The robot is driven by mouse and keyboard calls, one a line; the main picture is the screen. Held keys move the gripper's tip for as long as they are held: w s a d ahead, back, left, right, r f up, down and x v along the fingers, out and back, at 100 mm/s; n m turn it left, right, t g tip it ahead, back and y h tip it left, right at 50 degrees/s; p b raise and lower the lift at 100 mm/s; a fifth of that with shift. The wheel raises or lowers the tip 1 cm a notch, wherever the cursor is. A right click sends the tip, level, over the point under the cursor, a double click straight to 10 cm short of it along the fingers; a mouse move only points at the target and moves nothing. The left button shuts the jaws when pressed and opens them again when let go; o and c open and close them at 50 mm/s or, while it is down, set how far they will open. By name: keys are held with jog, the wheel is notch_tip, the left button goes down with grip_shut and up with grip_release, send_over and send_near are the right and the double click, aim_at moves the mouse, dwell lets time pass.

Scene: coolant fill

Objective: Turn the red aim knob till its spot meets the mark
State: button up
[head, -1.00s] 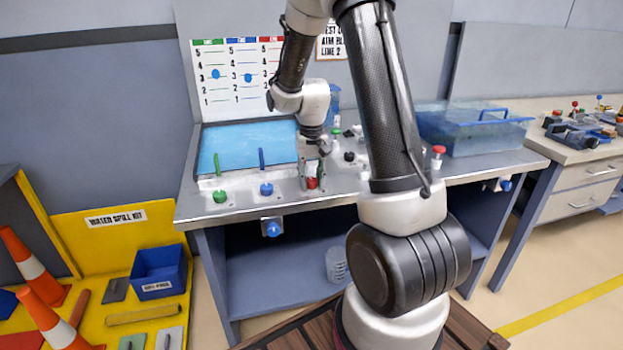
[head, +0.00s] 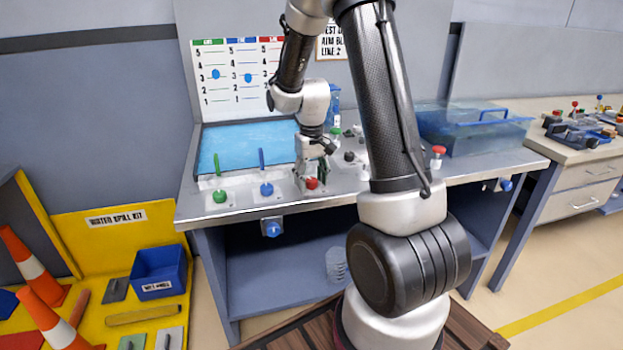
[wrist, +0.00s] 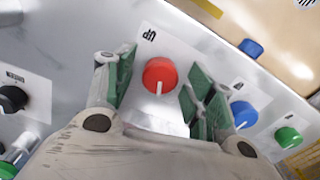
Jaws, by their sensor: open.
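The red aim knob (head: 312,183) sits on the bench's front panel, to the right of the blue knob. In the wrist view the red knob (wrist: 160,75) shows a white line pointing toward the bottom of the picture, with an "UP" label beside it. My gripper (wrist: 160,88) is open, its green-padded fingers to the left and right of the knob with visible gaps. In the head view my gripper (head: 314,170) is just behind and above the knob. The board (head: 232,100) shows spots in the green and blue columns. My arm hides part of the red column; no spot shows there.
A green knob (head: 220,196) and a blue knob (head: 266,189) with upright levers stand to the left. A black knob (wrist: 12,98) shows in the wrist view. A clear tank (head: 475,130) stands on the right of the bench.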

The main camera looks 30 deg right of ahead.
aim_at(312, 180)
notch_tip(312, 180, up, 12)
dwell(0.4)
dwell(0.4)
jog(key=s+a+r+t, duration=0.1)
jog(key=s+r, duration=0.2)
jog(key=s, duration=0.5)
jog(key=s+a+r+t, duration=0.2)
jog(key=s+r, duration=0.1)
jog(key=s, duration=0.4)
jog(key=s+a+r+n+t, duration=0.1)
jog(key=s+a+r, duration=0.1)
jog(key=s, duration=0.6)
jog(key=shift+s+r, duration=0.35)
jog(key=shift+r, duration=0.05)
